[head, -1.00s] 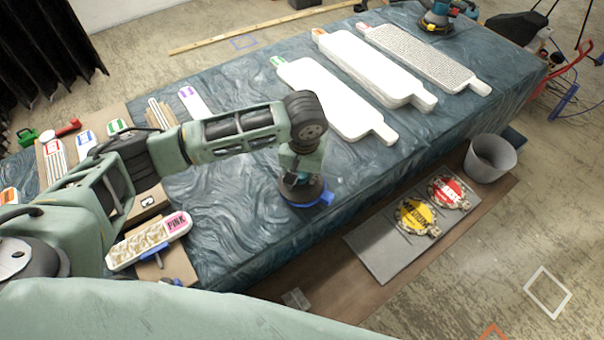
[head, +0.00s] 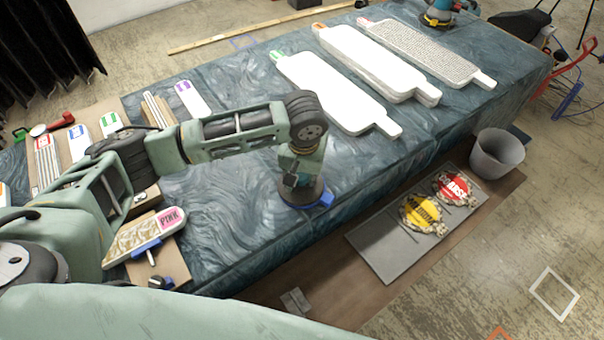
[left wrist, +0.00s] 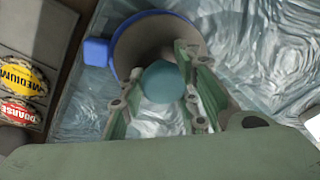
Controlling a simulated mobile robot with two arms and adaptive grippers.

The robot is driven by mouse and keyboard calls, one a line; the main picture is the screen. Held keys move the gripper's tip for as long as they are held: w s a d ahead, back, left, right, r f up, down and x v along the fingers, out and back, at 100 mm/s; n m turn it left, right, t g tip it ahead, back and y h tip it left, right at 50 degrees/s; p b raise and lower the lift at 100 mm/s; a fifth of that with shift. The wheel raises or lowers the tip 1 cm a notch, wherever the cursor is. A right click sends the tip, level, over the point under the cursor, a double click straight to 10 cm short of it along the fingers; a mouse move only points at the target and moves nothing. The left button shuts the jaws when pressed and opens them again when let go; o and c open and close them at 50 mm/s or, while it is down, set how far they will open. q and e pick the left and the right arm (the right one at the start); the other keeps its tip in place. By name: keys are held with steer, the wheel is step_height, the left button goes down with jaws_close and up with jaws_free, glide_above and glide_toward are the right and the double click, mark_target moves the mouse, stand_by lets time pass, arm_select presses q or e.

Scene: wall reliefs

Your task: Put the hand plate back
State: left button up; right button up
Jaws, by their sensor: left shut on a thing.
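The hand plate (head: 301,194) is a dark round disc with a blue rim and a blue tab, low over the near edge of the cloth-covered table (head: 225,240). I cannot tell whether it touches the cloth. My left gripper (head: 300,168) points down on it from above. In the left wrist view, the plate (left wrist: 135,45) shows its blue tab at the left, and a round teal knob lies between the fingers of my left gripper (left wrist: 160,82), which are shut on it. My right gripper is out of view.
Large white paddle-shaped boards (head: 335,90) lie farther back. A board marked PINK (head: 145,233) lies at the near left. Below the table's near side are a grey panel (head: 375,250) with yellow and red discs and a bucket (head: 497,153). Another tool (head: 438,17) stands at the far end.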

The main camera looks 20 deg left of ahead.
arm_select(q)
steer(key=shift+s+f, duration=0.15)
steer(key=shift+f, duration=0.25)
steer(key=shift+s+f, duration=0.35)
steer(key=shift+f, duration=0.25)
steer(key=o, duration=1.1)
steer(key=shift+w+f, duration=0.25)
steer(key=shift+w, duration=0.1)
steer(key=shift+s+r, duration=0.1)
